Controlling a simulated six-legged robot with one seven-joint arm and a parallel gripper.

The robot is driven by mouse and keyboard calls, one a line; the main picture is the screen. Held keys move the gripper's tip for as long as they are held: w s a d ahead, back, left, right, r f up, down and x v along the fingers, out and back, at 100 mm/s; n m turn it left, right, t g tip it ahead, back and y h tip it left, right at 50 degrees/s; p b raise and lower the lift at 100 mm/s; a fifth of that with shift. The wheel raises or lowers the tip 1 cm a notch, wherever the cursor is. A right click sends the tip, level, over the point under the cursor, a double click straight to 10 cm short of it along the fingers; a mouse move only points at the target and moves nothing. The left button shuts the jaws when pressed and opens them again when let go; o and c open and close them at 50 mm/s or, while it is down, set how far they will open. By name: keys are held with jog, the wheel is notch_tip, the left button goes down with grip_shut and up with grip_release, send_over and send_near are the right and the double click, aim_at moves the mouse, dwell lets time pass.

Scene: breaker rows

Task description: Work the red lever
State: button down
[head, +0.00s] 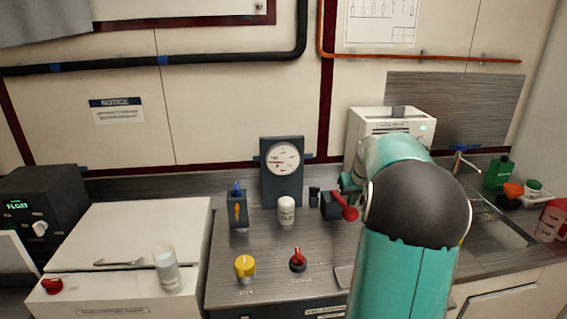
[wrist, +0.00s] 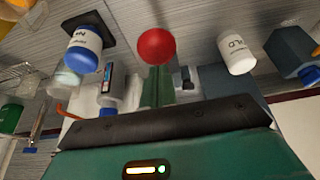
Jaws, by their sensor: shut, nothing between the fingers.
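The red lever (head: 346,207) sticks out from a small dark box (head: 330,206) on the grey counter, tilted down to the right with a round end. In the wrist view a red ball (wrist: 155,46), which looks like its knob, shows just beyond my fingertips. My gripper (wrist: 158,72) is shut and empty, close to the ball; I cannot tell whether they touch. In the head view my arm hides most of the gripper. A second, smaller red-handled switch (head: 298,260) stands nearer the counter's front.
A white bottle (head: 286,211), a blue-topped switch box (head: 237,208) and a gauge panel (head: 283,172) stand left of the lever. A yellow knob (head: 245,267) sits in front. A white machine (head: 392,127) is behind my arm. A blue-capped bottle (wrist: 83,48) is near in the wrist view.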

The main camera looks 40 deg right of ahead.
aim_at(350, 221)
jog(key=shift+f, duration=0.1)
jog(key=shift+f, duration=4.2)
jog(key=shift+r, duration=4.35)
jog(key=shift+r, duration=2.5)
